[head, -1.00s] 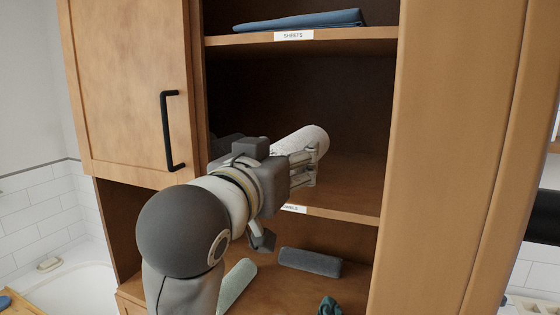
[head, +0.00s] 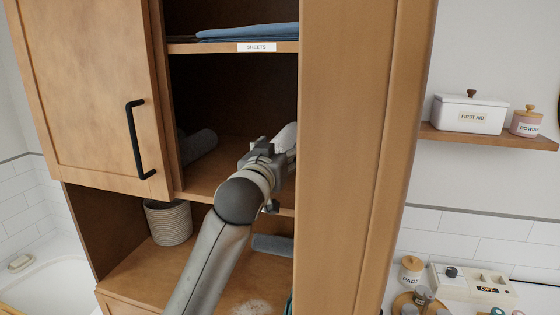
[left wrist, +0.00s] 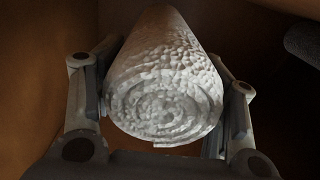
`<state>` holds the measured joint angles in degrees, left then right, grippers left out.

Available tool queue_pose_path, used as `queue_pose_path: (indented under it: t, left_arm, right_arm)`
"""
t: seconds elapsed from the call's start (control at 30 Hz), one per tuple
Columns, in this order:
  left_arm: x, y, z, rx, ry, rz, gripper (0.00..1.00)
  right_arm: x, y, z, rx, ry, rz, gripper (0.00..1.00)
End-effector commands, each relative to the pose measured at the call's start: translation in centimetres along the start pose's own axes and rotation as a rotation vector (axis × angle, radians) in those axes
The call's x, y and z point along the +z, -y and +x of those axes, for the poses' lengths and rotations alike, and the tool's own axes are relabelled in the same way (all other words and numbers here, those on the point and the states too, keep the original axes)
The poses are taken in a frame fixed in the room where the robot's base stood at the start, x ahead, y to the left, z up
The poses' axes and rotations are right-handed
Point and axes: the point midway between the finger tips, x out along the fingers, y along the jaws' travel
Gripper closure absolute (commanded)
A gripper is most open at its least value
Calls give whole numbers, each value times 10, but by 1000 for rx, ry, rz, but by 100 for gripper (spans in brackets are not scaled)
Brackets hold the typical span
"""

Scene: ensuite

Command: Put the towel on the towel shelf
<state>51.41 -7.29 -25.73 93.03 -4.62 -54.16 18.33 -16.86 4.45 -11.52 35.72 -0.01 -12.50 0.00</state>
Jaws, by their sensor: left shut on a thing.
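The towel is a white, bumpy roll (head: 287,136); its spiral end faces the camera in the left wrist view (left wrist: 165,105). My left gripper (head: 284,165) is shut on it, with one finger on each side. It holds the towel inside the middle opening of the wooden cupboard, near the right side panel, which hides part of the towel. The towel shelf (head: 208,178) is the board under this opening; my arm hides its label. I cannot tell whether the towel touches the shelf. My right gripper is not in view.
A dark grey roll (head: 198,147) lies at the left on the same shelf. Blue sheets (head: 248,33) lie on the shelf above. A woven basket (head: 168,222) and a grey-blue roll (head: 272,245) are below. A cupboard door (head: 88,95) stands at the left.

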Motion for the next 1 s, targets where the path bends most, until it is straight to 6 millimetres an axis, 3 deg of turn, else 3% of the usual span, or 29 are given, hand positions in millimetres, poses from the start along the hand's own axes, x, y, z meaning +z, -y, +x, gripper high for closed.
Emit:
queue_pose_path:
  t: [0.23, 0.37, 0.77, 0.8, 0.93, 1.0]
  left_arm:
    - [32, 0, -1, 0, 3, 1, 66]
    - [36, 0, 6, 0, 0, 2, 66]
    - [43, 0, 7, 0, -1, 1, 66]
    - [43, 0, 7, 0, 1, 1, 31]
    - [43, 0, 7, -1, 1, 1, 15]
    - [43, 0, 7, -1, 1, 1, 12]
  right_arm:
    - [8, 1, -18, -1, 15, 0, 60]
    - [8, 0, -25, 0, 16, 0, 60]
    - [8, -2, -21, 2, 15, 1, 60]
    - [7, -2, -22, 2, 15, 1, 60]
    - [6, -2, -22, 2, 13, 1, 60]
    - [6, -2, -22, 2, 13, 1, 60]
